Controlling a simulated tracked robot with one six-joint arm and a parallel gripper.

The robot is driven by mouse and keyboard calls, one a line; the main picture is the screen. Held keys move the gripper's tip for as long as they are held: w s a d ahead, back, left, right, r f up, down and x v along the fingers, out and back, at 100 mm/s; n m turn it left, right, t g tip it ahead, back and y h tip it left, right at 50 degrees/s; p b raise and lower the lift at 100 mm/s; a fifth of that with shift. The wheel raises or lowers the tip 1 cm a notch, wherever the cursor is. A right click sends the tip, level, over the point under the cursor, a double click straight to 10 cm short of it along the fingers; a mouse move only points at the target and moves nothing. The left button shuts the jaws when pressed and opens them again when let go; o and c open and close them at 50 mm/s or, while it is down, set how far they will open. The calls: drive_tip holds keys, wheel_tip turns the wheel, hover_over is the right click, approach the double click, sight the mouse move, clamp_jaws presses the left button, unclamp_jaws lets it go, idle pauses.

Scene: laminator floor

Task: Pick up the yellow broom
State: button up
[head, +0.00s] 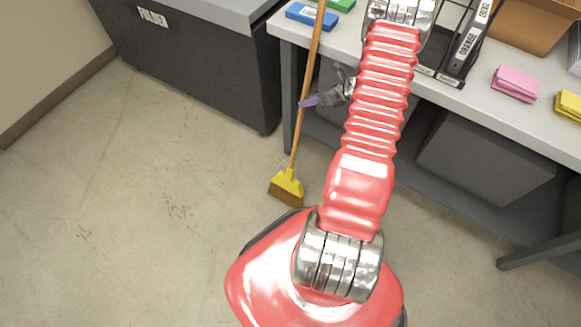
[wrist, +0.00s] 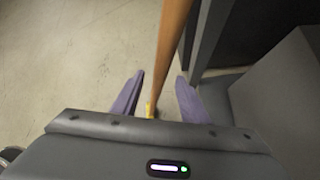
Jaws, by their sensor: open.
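The yellow broom (head: 288,186) stands with its bristles on the floor, and its wooden handle (head: 306,85) leans up against the front edge of the table. My gripper (head: 309,101) is at the handle, about midway up. In the wrist view my gripper (wrist: 158,92) is open, with a finger on each side of the handle and gaps visible. Whether either finger touches it I cannot tell.
The table (head: 470,100) carries blue (head: 312,16), pink (head: 515,83) and yellow (head: 572,105) stacks and a black file rack (head: 455,60). A grey bin (head: 485,160) sits below. A dark cabinet labelled FOLDER (head: 200,65) stands left. The floor at left is clear.

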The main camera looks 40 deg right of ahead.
drive_tip(key=x, duration=0.4)
drive_tip(key=shift+w, duration=0.1)
idle(0.4)
clamp_jaws()
idle(0.4)
